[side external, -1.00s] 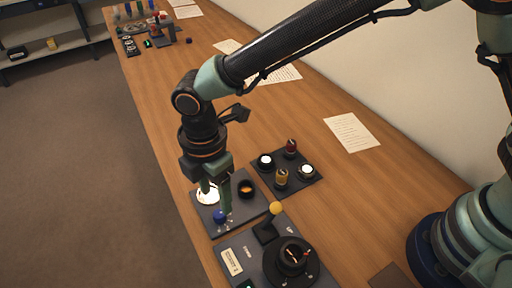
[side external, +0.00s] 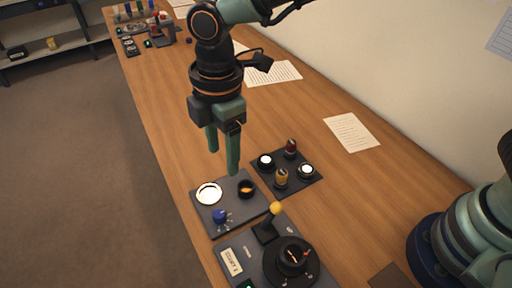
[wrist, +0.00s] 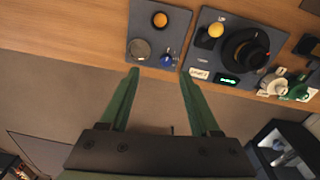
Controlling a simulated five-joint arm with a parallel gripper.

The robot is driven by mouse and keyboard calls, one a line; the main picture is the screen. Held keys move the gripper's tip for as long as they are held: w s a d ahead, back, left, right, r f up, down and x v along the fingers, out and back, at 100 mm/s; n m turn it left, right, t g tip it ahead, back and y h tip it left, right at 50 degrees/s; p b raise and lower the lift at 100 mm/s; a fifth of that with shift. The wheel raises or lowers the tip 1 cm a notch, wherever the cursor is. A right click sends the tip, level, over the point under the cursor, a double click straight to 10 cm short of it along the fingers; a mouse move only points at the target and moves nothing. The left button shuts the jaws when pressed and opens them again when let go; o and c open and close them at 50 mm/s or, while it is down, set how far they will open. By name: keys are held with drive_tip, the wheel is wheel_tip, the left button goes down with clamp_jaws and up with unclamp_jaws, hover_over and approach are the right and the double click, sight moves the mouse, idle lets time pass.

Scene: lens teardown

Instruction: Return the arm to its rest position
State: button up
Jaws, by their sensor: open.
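My gripper (side external: 222,164) hangs above the bench with its two green fingers pointing down, apart and with nothing between them. It is clear of the dark grey panel (side external: 236,209) below it, which carries a bright round disc (side external: 209,194), a black cup with an orange inside (side external: 246,188) and a blue knob (side external: 219,215). In the wrist view my gripper (wrist: 158,75) is spread open, with its fingertips near the front edge of that panel (wrist: 172,20).
A second panel holds a yellow-tipped lever (side external: 276,208) and a black dial (side external: 292,256). Another dark plate (side external: 287,180) carries several small cylinders. Papers (side external: 351,132) lie on the wooden bench (side external: 330,205). Bare floor (side external: 70,170) is at the left.

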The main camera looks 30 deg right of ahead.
drive_tip(key=w+d+r+m+t, duration=0.1)
drive_tip(key=d+r+m, duration=0.2)
drive_tip(key=d, duration=0.3)
drive_tip(key=d+r+m+t+y, duration=0.1)
drive_tip(key=d+r+m, duration=0.15)
drive_tip(key=d, duration=0.25)
drive_tip(key=w+d+r+m+t, duration=0.1)
drive_tip(key=d+r+m, duration=0.25)
drive_tip(key=d, duration=0.25)
drive_tip(key=s+d+m+t, duration=0.1)
drive_tip(key=s+d+m, duration=0.2)
drive_tip(key=d+m, duration=0.2)
drive_tip(key=s+d+m+t+h, duration=0.1)
drive_tip(key=s+d+m, duration=0.2)
drive_tip(key=d, duration=0.6)
drive_tip(key=shift+s+d+m, duration=0.4)
drive_tip(key=shift+m, duration=0.8)
